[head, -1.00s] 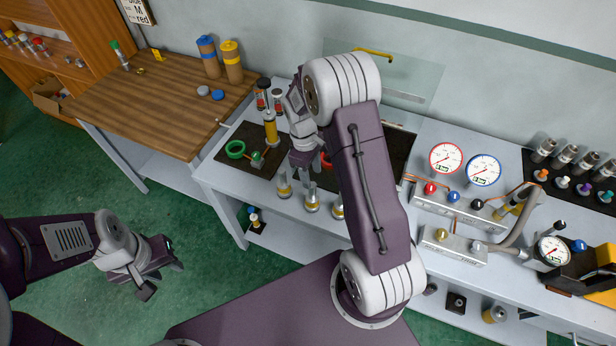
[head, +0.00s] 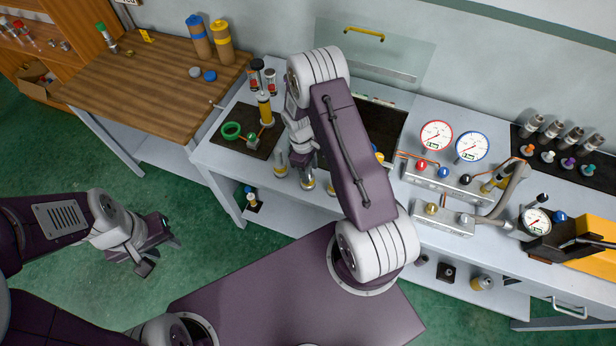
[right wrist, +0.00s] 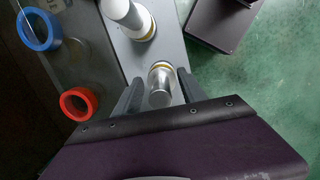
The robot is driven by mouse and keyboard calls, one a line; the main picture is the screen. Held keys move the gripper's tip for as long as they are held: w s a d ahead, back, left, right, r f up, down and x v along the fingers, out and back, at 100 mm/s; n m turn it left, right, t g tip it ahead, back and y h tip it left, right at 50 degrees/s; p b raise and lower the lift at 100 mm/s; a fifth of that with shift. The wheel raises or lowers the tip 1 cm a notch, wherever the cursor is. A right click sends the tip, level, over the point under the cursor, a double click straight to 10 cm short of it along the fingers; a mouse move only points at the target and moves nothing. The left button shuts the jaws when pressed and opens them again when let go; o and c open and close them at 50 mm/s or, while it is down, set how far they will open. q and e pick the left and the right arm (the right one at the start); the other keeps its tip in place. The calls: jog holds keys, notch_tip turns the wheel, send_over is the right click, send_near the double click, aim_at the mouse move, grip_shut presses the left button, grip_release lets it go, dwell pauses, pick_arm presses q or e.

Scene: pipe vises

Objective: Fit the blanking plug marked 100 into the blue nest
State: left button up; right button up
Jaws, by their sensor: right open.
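In the right wrist view a blue ring-shaped nest (right wrist: 38,30) is at the upper left, with a red ring (right wrist: 79,103) below it. A silver plug with a yellowish rim (right wrist: 160,90) stands on the grey bench edge between the fingers of my open right gripper (right wrist: 159,78); gaps show beside it. A second, paler plug (right wrist: 130,18) stands above it. No mark 100 is readable. In the head view plugs (head: 281,161) stand on the bench front, and my right arm hides the blue nest. My left gripper (head: 158,247) is open and empty over the floor.
A green ring (head: 231,130) and a yellow cylinder (head: 265,109) stand on a dark mat at the bench's left. Gauges (head: 436,137) and manifolds fill the right side. A wooden table (head: 150,85) stands at the left. A clear panel (head: 375,50) rises behind.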

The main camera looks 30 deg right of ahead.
grip_shut()
dwell(1.4)
